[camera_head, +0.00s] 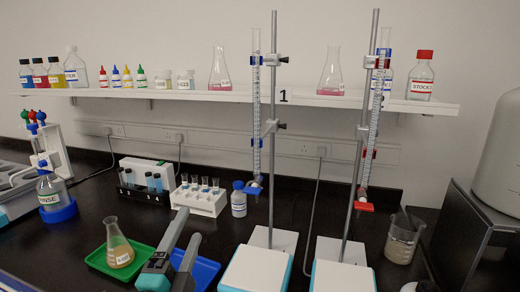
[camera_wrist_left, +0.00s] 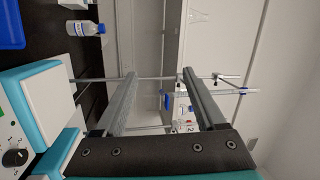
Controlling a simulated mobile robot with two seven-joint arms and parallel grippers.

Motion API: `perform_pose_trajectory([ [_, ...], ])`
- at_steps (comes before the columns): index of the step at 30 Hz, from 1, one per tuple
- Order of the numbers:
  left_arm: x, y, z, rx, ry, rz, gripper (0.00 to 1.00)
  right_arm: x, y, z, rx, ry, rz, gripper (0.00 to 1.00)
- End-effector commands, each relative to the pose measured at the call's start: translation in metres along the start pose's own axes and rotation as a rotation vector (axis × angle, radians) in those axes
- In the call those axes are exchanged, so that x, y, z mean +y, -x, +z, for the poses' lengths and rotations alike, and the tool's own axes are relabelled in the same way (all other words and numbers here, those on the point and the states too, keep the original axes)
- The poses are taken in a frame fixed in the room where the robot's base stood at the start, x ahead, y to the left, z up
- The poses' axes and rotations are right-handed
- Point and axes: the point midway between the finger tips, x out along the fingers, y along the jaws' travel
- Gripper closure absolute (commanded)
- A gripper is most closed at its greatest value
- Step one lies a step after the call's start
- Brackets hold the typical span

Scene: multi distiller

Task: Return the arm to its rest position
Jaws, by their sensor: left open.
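My left gripper (camera_head: 188,230) reaches up from the bottom of the head view, over the blue tray (camera_head: 208,268). Its two grey fingers are apart with nothing between them. The left wrist view also shows the fingers (camera_wrist_left: 159,74) spread and empty. The lower part of my left arm is cut off by the frame edge. My right gripper is not in view.
A flask (camera_head: 120,252) with tan liquid stands in the green tray (camera_head: 98,262) left of the gripper. A white tube rack (camera_head: 205,202), a blue-capped bottle (camera_head: 238,203) and two burette stands are close by. A beaker (camera_head: 402,240) stands at right.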

Motion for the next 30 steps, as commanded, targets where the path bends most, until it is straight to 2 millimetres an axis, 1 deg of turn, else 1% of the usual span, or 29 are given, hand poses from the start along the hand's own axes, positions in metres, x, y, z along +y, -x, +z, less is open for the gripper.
perform_pose_trajectory([
  [1, 0.021, 0.012, 0.018, -0.093, 0.121, 0.087, 0.28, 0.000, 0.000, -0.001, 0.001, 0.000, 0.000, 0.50],
  [2, 0.035, 0.019, 0.027, -0.148, 0.190, 0.137, 0.28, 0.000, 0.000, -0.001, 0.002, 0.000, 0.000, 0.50],
  [3, 0.052, 0.031, 0.039, -0.222, 0.281, 0.205, 0.28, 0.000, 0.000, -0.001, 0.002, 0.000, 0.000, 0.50],
  [5, 0.080, 0.053, 0.053, -0.335, 0.411, 0.308, 0.28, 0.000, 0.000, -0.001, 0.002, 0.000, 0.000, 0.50],
  [6, 0.098, 0.070, 0.060, -0.412, 0.494, 0.378, 0.28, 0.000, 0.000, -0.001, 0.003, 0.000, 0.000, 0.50],
  [8, 0.123, 0.097, 0.067, -0.525, 0.609, 0.478, 0.28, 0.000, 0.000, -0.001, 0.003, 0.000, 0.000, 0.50],
  [9, 0.138, 0.116, 0.069, -0.597, 0.679, 0.542, 0.28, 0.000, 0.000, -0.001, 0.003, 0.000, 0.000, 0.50],
  [11, 0.158, 0.145, 0.070, -0.700, 0.770, 0.633, 0.28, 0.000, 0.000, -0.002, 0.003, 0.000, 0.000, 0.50],
  [12, 0.168, 0.163, 0.069, -0.762, 0.822, 0.686, 0.28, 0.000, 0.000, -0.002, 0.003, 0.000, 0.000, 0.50],
  [14, 0.181, 0.190, 0.065, -0.851, 0.890, 0.765, 0.28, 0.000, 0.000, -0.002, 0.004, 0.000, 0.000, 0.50],
  [15, 0.188, 0.207, 0.062, -0.905, 0.931, 0.812, 0.28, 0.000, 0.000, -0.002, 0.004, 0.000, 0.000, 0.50],
  [17, 0.196, 0.232, 0.057, -0.985, 0.984, 0.881, 0.28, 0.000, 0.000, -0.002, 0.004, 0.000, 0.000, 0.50],
  [18, 0.201, 0.247, 0.052, -1.036, 1.017, 0.925, 0.28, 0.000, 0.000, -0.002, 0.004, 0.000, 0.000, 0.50],
  [20, 0.205, 0.271, 0.046, -1.111, 1.061, 0.991, 0.28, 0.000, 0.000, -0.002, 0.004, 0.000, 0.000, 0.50],
  [21, 0.207, 0.287, 0.040, -1.161, 1.087, 1.036, 0.28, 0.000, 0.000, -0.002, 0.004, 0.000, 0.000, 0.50],
  [26, 0.246, 0.283, 0.047, -1.167, 1.073, 1.044, 0.28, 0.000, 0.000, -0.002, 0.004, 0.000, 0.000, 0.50],
  [29, 0.271, 0.286, 0.051, -1.174, 1.067, 1.054, 0.28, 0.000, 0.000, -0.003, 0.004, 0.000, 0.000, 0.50],
  [30, 0.282, 0.287, 0.053, -1.178, 1.064, 1.059, 0.28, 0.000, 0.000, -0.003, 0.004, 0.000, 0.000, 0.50],
])
